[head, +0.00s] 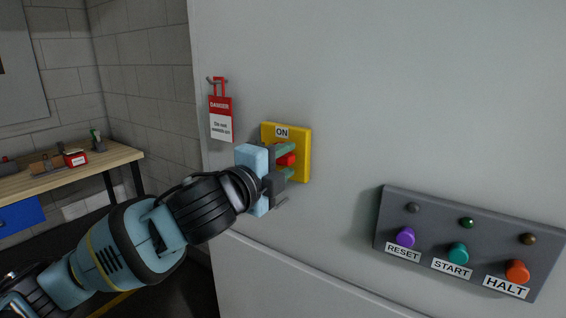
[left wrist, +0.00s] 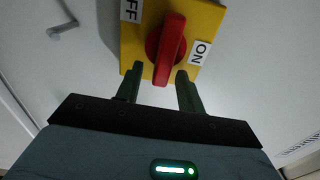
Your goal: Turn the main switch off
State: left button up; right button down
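The main switch is a yellow plate (head: 304,140) on the grey cabinet wall, with a red handle (head: 287,159). An ON label (head: 282,132) is at the plate's top in the head view. The left wrist view shows the red handle (left wrist: 171,40), the ON label (left wrist: 200,53) and a partly cut-off OFF label (left wrist: 131,10). My left gripper (head: 289,162) is at the switch, its green fingers apart. In the left wrist view the gripper (left wrist: 159,70) is open, one finger on each side of the handle's near end, with visible gaps. My right gripper is not in view.
A red-and-white DANGER tag (head: 221,118) hangs on a hook left of the switch. A grey button panel (head: 432,225) with RESET, START and HALT buttons is at the lower right. A wooden workbench (head: 105,165) stands at the left. The cabinet wall around the switch is flat.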

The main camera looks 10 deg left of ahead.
pick_arm(q)
jog(key=v, duration=0.7)
jog(key=shift+s, duration=0.35)
jog(key=shift+a, duration=0.1)
notch_tip(320, 180, down, 30)
jog(key=s+d+n+g, duration=0.1)
jog(key=n+g, duration=0.2)
jog(key=n, duration=0.8)
jog(key=s+a+f+n+g+y, duration=0.2)
jog(key=s+a+f+n, duration=0.1)
jog(key=s+f, duration=0.9)
jog(key=s+a+f+n+g+y, duration=0.2)
jog(key=s+f+n, duration=0.4)
jog(key=s+f, duration=0.6)
jog(key=shift+s+a+f, duration=0.15)
jog(key=shift+a+f, duration=0.45)
jog(key=shift+f, duration=0.25)
